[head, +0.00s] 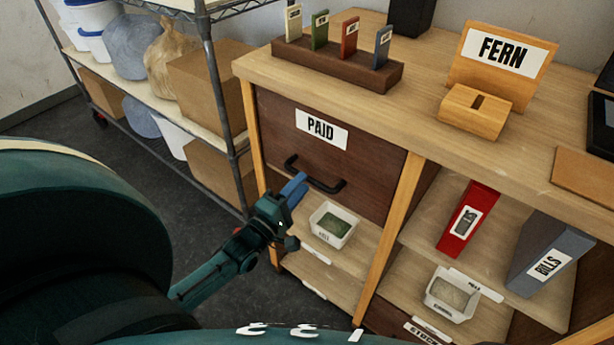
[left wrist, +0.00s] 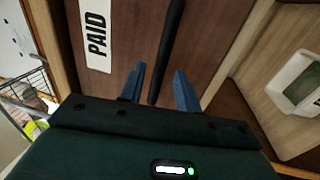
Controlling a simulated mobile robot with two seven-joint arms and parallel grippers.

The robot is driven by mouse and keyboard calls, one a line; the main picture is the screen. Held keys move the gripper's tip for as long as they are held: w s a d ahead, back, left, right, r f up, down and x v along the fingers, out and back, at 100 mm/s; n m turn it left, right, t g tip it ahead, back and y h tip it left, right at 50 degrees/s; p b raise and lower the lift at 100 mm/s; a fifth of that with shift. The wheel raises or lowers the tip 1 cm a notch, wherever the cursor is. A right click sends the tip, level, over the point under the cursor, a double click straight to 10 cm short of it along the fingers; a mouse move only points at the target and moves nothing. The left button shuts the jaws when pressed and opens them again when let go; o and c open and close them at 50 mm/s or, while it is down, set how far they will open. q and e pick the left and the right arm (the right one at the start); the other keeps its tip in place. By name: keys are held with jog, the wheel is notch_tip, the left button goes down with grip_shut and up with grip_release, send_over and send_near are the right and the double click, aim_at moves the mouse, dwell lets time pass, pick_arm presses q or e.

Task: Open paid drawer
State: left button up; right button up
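The PAID drawer (head: 275,132) is a dark brown front with a white PAID label (head: 321,129) and a black bar handle (head: 316,176). It looks shut in the cabinet. My left gripper (head: 293,187) is at the handle's left part, just below it in the head view. In the left wrist view its two blue fingers (left wrist: 159,85) are apart, with the black handle (left wrist: 168,50) running between or just beyond their tips. I cannot tell whether they touch it. The label also shows in the left wrist view (left wrist: 96,35). My right gripper is not in view.
Below the drawer is an open shelf with a white bin (head: 333,225). To the right stand a red binder (head: 467,218) and a grey BILLS binder (head: 548,255). A metal shelving rack (head: 212,90) stands at the left. The cabinet top holds a card rack (head: 338,62) and the FERN stand (head: 503,62).

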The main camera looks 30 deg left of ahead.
pick_arm(q)
jog(key=shift+x, duration=1.8)
jog(key=shift+c, duration=0.5)
grip_shut()
